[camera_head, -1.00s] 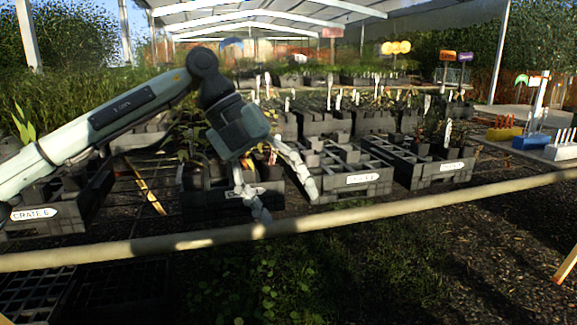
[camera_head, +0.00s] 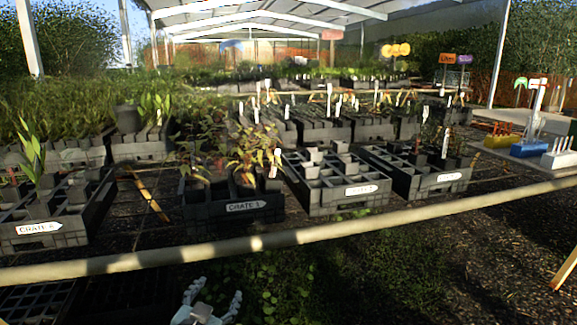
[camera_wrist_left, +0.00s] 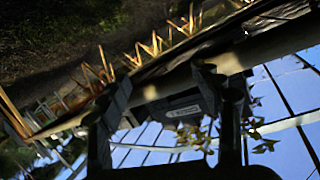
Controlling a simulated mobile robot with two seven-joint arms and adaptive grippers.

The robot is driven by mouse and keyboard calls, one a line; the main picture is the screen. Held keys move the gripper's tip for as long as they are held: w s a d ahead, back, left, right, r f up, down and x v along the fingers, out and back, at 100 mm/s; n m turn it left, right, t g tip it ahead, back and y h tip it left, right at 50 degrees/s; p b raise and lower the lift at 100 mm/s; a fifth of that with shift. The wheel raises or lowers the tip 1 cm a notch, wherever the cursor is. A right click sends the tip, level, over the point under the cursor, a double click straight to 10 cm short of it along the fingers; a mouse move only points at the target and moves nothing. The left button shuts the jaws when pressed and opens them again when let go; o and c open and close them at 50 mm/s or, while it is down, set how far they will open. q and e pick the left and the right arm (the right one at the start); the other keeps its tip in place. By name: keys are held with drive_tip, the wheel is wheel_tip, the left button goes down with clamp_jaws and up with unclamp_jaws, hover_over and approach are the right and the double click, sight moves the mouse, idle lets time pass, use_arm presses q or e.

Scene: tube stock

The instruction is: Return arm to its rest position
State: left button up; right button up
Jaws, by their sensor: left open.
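My left gripper (camera_head: 215,292) shows at the bottom edge of the head view, below the pale rail, with its two pale fingers spread and nothing between them. Most of its arm is out of the picture. In the left wrist view, the dark fingers of my left gripper (camera_wrist_left: 163,80) stand apart and empty. That view is tilted, with a labelled grey crate (camera_wrist_left: 180,108) and leaves behind the fingers, apart from them. My right gripper is not in view.
A pale rail (camera_head: 330,228) crosses in front of the crates. Behind it stand a left crate (camera_head: 85,228), a crate with reddish plants (camera_head: 205,212), a middle crate (camera_head: 320,198) and a right crate (camera_head: 420,185). Colored racks (camera_head: 530,150) stand far right. Greenery lies below the rail.

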use_arm(q)
drive_tip(key=s+a+f+n+g+y, duration=0.1)
drive_tip(key=s+a+f+g, duration=0.25)
drive_tip(key=s+f, duration=0.35)
drive_tip(key=s+a+f+n+g+y, duration=0.1)
drive_tip(key=s+a+f+g, duration=0.25)
drive_tip(key=s+f, duration=0.35)
drive_tip(key=s+a+f+g, duration=0.2)
drive_tip(key=s+f, duration=0.2)
drive_tip(key=s, duration=0.4)
drive_tip(key=s+a+f+n+g+p, duration=0.1)
drive_tip(key=s+a+f+g, duration=0.1)
drive_tip(key=s, duration=0.7)
wheel_tip(320, 180, down, 2)
drive_tip(key=shift+f+g+y, duration=0.1)
drive_tip(key=shift+g+y, duration=0.3)
drive_tip(key=shift+g, duration=0.2)
